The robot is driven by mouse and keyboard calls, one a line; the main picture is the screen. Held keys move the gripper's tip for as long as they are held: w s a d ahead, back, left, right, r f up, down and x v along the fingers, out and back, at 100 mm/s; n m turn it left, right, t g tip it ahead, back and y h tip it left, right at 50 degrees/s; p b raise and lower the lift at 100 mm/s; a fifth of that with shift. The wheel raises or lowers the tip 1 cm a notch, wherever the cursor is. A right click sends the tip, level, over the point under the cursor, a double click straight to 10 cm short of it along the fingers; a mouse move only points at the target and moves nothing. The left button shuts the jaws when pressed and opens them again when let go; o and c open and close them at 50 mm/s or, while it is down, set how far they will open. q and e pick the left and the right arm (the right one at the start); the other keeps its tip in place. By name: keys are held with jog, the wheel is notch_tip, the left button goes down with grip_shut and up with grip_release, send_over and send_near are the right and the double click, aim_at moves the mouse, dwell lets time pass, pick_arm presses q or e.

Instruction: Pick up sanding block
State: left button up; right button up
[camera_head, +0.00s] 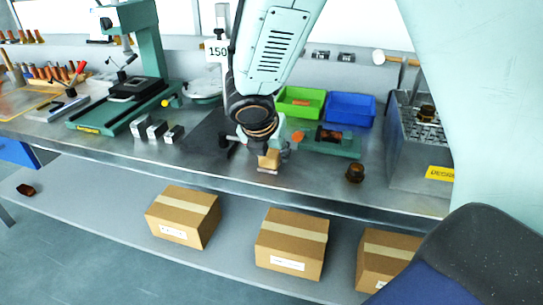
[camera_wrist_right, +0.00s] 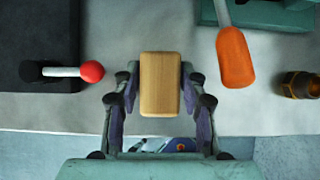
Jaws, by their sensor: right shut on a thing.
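The sanding block is a light wooden block (camera_wrist_right: 160,84) with rounded corners, seen between the fingers in the right wrist view. In the head view the block (camera_head: 269,160) is small and sits at the tip of my right arm, near the front of the metal bench. My right gripper (camera_wrist_right: 160,92) is shut on the block, one finger against each long side. The head view shows the same gripper (camera_head: 266,149) pointing down, mostly hidden by the wrist. I cannot tell whether the block touches the bench. My left gripper is not in view.
A red-knobbed lever (camera_wrist_right: 92,71) lies left of the gripper and an orange handle (camera_wrist_right: 235,57) right of it. A brown fitting (camera_head: 355,173) stands near the bench's front edge. Green (camera_head: 300,102) and blue (camera_head: 350,108) bins stand behind. Cardboard boxes (camera_head: 291,242) sit on the lower shelf.

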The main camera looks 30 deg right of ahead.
jog(key=shift+c, duration=0.9)
jog(key=shift+w, duration=0.1)
notch_tip(320, 180, up, 10)
jog(key=p, duration=0.5)
